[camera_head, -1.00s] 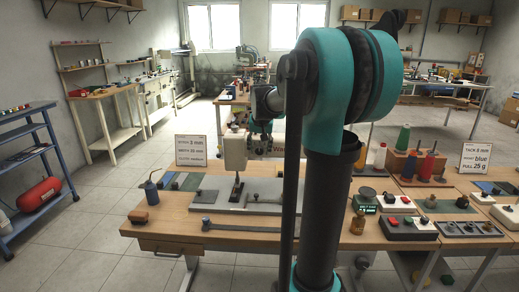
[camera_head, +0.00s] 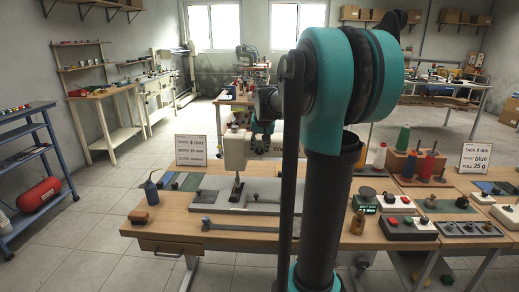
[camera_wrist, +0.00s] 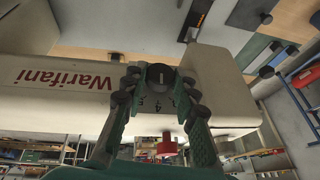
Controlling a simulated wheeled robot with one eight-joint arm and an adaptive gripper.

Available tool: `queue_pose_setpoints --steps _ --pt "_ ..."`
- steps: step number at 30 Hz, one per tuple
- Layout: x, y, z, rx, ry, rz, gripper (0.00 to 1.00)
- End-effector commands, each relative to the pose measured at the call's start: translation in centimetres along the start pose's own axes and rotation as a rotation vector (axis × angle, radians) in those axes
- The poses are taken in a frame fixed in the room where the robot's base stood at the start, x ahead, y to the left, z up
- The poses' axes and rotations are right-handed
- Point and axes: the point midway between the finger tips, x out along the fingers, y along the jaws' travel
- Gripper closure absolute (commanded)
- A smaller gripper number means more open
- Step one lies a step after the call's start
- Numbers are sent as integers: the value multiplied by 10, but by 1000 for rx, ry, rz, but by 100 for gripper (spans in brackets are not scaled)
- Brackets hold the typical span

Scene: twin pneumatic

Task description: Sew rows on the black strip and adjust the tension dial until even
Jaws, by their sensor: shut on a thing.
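The white sewing machine (camera_head: 236,150) stands on the wooden table, partly hidden by my arm in the head view. In the wrist view its body (camera_wrist: 60,112) carries the red "Warifani" lettering, upside down. A round dark tension dial (camera_wrist: 160,75) with a pale line sits on its face, with a few printed numbers beside it. My gripper (camera_wrist: 160,84) is shut on this dial, one finger on each side. A red knob (camera_wrist: 167,145) lies between the fingers, nearer the palm in the picture. I cannot clearly make out a black strip under the needle area.
A grey base plate (camera_head: 265,208) lies under the machine. Thread spools (camera_head: 402,140) and a button box (camera_head: 408,229) stand at the right. The table's front edge is mostly clear.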

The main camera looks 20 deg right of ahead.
Motion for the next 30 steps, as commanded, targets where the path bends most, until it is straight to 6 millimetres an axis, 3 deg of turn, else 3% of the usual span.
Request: queue_pose_setpoints --steps 18,30 --pt "2 10 0 175 2 -411 100" --pt "3 11 1 239 1 -575 100"
